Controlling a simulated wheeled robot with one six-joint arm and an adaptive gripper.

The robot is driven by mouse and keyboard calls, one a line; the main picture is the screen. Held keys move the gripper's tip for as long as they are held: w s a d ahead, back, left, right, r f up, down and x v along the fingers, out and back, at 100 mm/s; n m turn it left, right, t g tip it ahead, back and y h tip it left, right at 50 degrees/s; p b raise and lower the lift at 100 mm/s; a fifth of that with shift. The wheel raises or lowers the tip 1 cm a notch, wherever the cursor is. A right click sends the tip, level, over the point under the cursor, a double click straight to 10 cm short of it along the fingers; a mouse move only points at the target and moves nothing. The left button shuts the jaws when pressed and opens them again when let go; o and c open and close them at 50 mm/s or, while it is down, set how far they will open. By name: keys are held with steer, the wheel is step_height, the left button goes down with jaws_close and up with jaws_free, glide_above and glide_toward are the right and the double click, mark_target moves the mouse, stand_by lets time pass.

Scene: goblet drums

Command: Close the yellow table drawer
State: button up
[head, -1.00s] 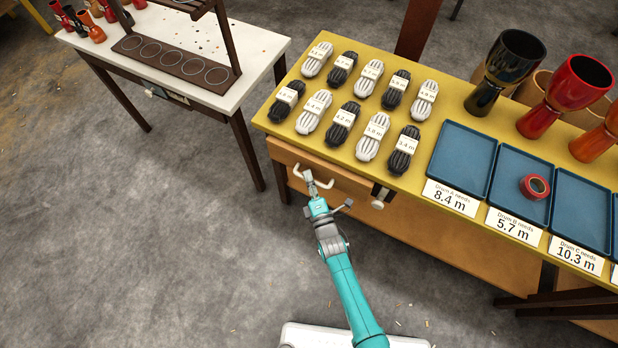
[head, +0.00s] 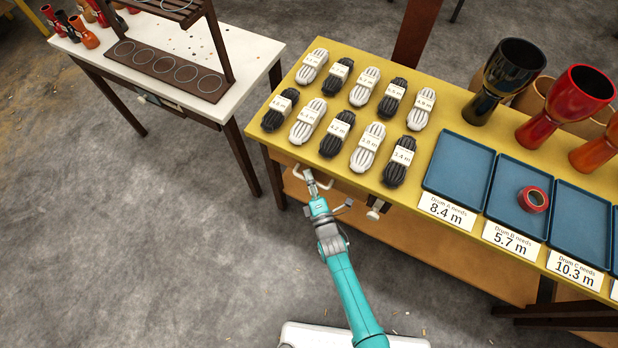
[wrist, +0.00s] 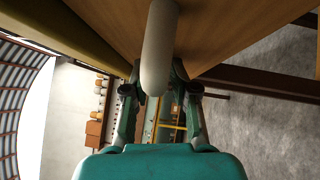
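The yellow table (head: 285,125) has a wooden drawer (head: 280,157) under the left part of its top. Only a thin strip of the drawer front shows below the table edge, and I cannot tell exactly how far it stands out. Its white handle (head: 326,179) is at the front; it also shows in the wrist view (wrist: 158,50), between my fingers. My gripper (head: 310,180) is at the left part of this handle, with one finger on each side of it. The fingers look closed in on the handle; the contact is partly hidden.
Several rope bundles (head: 337,133), blue trays (head: 458,165) and goblet drums (head: 505,80) stand on the yellow table. A pale knob (head: 375,210) sits right of my gripper. A white table (head: 255,70) stands at the left. The floor (head: 170,250) at the left front is clear.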

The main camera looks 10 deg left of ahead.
steer(key=shift+d, duration=0.1)
stand_by(0.3)
steer(key=v, duration=1.2)
stand_by(0.3)
